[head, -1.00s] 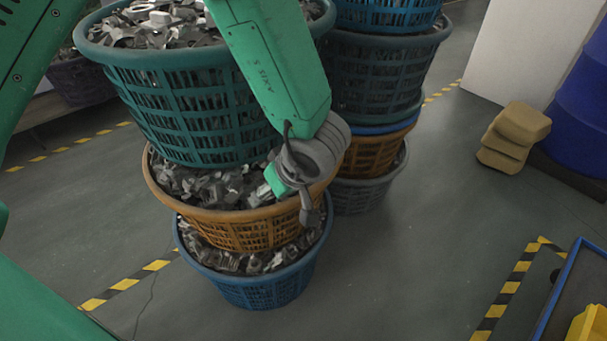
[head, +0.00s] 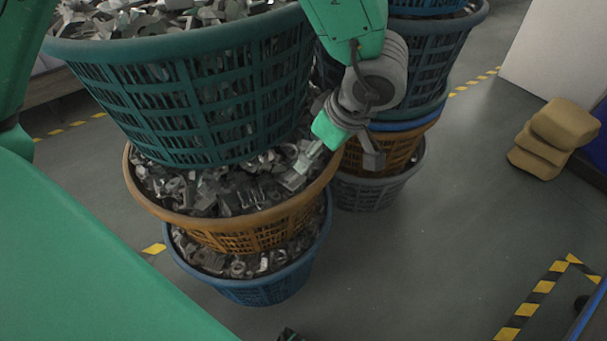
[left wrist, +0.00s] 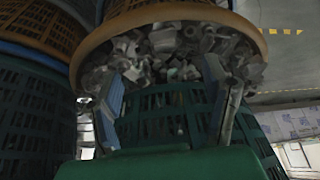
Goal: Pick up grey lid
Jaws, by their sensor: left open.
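I cannot make out a grey lid in either view. My left gripper (head: 338,160) is in the head view, beside the right edge of the basket stack, near the orange basket's rim. Its fingers are partly hard to tell from the metal parts behind. In the left wrist view my left gripper (left wrist: 165,88) is open, with two fingers apart and nothing seen between them. Behind the fingers are loose grey metal parts (left wrist: 165,45) and a teal basket wall. My right gripper does not show.
A teal basket (head: 190,100) stands on an orange basket (head: 235,240) and a blue basket (head: 260,290), all with metal parts. A second stack with a grey basket (head: 375,190) is behind. Tan sacks (head: 550,140) lie at right. The floor (head: 440,250) between is clear.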

